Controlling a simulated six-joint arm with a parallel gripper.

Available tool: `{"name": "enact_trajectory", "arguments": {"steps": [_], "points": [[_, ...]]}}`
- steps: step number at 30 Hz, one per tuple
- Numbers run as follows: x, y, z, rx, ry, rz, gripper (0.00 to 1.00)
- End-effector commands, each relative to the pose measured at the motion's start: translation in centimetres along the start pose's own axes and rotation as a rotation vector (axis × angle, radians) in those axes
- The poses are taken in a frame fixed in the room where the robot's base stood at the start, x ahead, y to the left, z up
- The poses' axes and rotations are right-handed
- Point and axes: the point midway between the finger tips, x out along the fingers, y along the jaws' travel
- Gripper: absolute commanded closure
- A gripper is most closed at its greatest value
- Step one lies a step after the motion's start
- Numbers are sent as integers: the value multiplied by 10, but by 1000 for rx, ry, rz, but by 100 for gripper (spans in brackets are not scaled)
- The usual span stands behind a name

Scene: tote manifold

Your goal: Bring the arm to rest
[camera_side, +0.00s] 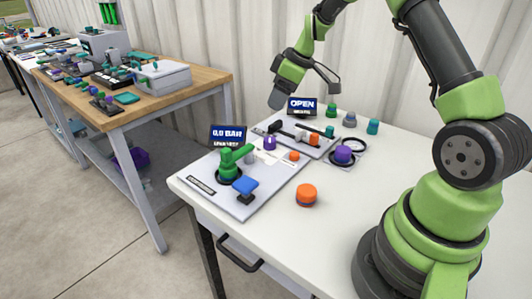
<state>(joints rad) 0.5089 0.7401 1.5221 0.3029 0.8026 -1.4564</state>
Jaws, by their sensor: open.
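My gripper (292,94) hangs at the end of my green and dark grey arm, above the far edge of the white table (400,165). Its jaws are open, with one dark finger towards the lower left and another towards the right. I see nothing held between them. It is raised above and behind the small "OPEN" sign (303,107). Whether it touches anything is hard to judge from this one view, but it appears clear of the parts on the table.
A panel (205,178) with a green valve (228,165) and a blue knob (244,187) lies at the table's left. An orange cap (306,195) and a purple knob (343,154) stand nearby. A wooden workbench (210,85) stands behind left.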

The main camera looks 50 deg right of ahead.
Motion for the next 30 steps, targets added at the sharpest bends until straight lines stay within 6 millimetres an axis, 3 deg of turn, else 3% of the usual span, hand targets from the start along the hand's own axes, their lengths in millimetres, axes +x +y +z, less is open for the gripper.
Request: {"name": "enact_trajectory", "arguments": {"steps": [3, 7, 11, 15, 22, 30], "points": [[-48, -40, -22, 74, 28, 21, 36], [-94, -87, -28, 178, 57, 34, 36], [-133, -134, -21, 285, 96, 41, 36], [-165, -180, 1, 402, 143, 38, 36], [-192, -234, 52, 589, 220, 9, 36], [-195, -253, 83, 697, 259, -16, 36]]}}
